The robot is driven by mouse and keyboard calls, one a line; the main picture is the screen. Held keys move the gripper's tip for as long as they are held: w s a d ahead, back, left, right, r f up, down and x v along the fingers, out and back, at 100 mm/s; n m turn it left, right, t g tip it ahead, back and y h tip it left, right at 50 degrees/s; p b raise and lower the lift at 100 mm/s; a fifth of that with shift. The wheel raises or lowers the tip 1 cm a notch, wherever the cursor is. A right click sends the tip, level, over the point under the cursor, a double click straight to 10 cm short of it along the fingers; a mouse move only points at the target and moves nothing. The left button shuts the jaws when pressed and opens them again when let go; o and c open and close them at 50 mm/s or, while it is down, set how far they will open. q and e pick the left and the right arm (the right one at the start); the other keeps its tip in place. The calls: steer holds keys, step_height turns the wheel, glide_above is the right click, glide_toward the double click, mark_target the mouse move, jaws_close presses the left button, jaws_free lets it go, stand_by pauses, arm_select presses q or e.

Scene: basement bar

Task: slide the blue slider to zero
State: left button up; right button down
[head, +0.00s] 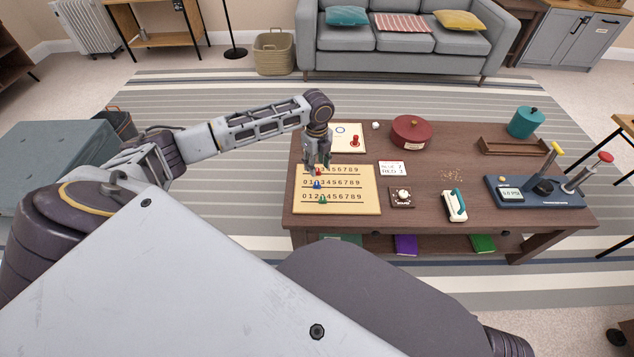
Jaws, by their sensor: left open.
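A tan board (370,203) with three rows of digits lies at the left end of the brown table. The small blue slider (317,185) is on the middle row, left of centre, around the low digits; its exact digit is too small to tell. A green slider (322,199) is on the bottom row. A red piece (318,168) shows at the top row, partly hidden by the gripper. My left gripper (316,169) points down over the top row, open, just behind the blue slider in the picture. I cannot tell whether it touches anything. My right gripper is not in view.
Behind the board is a white panel with a red knob (355,141). To the right are a dial box (402,196), a white card (393,169), a red round pot (411,132) and a teal-handled object (455,204). A blue device (522,194) stands farther right on the table (440,150).

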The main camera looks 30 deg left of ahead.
mark_target(317, 183)
arm_select(q)
step_height(317, 183, down, 3)
steer(key=shift+r+b, duration=0.2)
steer(key=shift+b, duration=0.15)
step_height(317, 183, down, 5)
steer(key=shift+r+b, duration=0.1)
steer(key=shift+b, duration=0.8)
steer(key=shift+f+b, duration=0.3)
steer(key=shift+f, duration=0.65)
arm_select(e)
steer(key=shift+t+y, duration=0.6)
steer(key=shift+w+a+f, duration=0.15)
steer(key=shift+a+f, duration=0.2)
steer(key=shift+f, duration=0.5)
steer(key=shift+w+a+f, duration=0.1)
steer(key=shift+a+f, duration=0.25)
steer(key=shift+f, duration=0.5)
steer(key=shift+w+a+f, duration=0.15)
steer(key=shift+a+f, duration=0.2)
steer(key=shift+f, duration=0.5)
arm_select(q)
jaws_close()
